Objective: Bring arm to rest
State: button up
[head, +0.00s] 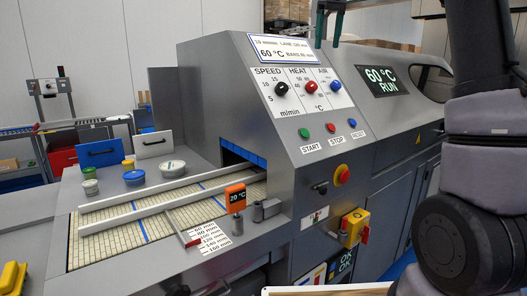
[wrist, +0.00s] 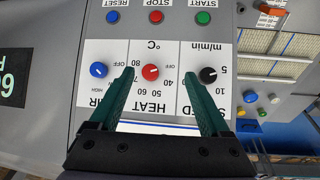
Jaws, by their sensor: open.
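My gripper (wrist: 157,62) has two dark green fingers, spread apart with nothing between them. In the wrist view they point at the control panel (wrist: 140,48), on either side of the red HEAT knob (wrist: 150,72). I cannot tell for sure whether a fingertip touches the panel. In the head view the fingers of my gripper (head: 328,44) show at the top edge, above the sloped panel. My dark arm fills the right side there.
The grey machine (head: 345,150) stands close in front. Its display (head: 386,81) reads 60 °C RUN. A belt (head: 130,222) with rails runs out of it on the left, with several small tubs (head: 134,178) beside it. A yellow box (head: 354,227) sits on the machine's front.

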jog(key=s+d+f+m+t+y, duration=0.1)
jog(key=s+f+m, duration=0.15)
jog(key=s, duration=0.65)
jog(key=s+d+f+m+t, duration=0.1)
jog(key=s+d+f+m, duration=0.15)
jog(key=s, duration=0.65)
jog(key=s+f+m+t, duration=0.2)
jog(key=s+f+m, duration=0.3)
jog(key=s+f, duration=0.5)
jog(key=s, duration=0.2)
jog(key=shift+s+d+f+t+y, duration=0.15)
jog(key=shift+s+d+t+y, duration=0.15)
jog(key=shift+d+t+y, duration=0.1)
